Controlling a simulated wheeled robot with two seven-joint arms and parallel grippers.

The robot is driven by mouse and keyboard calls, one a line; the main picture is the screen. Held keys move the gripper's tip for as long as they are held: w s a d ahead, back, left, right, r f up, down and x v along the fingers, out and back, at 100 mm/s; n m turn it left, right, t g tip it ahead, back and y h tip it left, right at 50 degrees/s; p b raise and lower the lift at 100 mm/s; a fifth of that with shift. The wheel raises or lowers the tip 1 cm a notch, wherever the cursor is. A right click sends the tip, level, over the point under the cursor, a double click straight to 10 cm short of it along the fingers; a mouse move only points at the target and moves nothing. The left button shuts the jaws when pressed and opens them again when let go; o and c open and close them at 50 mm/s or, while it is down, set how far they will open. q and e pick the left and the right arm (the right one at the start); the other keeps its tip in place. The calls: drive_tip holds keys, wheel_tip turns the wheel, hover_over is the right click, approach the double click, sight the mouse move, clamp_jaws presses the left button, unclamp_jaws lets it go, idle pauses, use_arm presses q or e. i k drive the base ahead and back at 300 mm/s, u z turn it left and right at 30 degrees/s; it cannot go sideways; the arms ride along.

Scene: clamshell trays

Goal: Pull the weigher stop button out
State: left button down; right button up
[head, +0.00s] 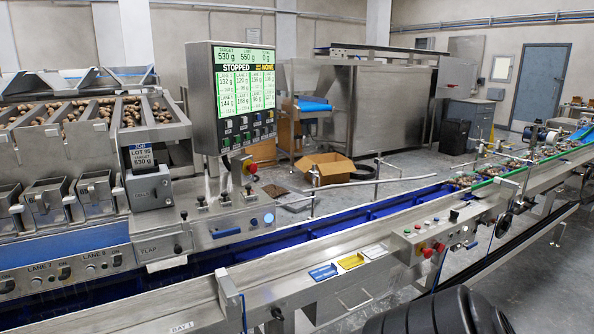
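The screen reads "STOPPED" and shows a target of 530 g. Neither of my grippers shows in the head view.
A steel panel (235,220) with knobs and a blue button (268,218) lies below the screen. A blue-belted conveyor (380,210) crosses in front of the weigher. Steel rails (362,183) and an open cardboard box (325,168) stand behind it.

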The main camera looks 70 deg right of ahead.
sight(252, 168)
drive_tip(key=z, duration=1.2)
drive_tip(key=i, duration=0.3)
drive_tip(key=u, duration=0.05)
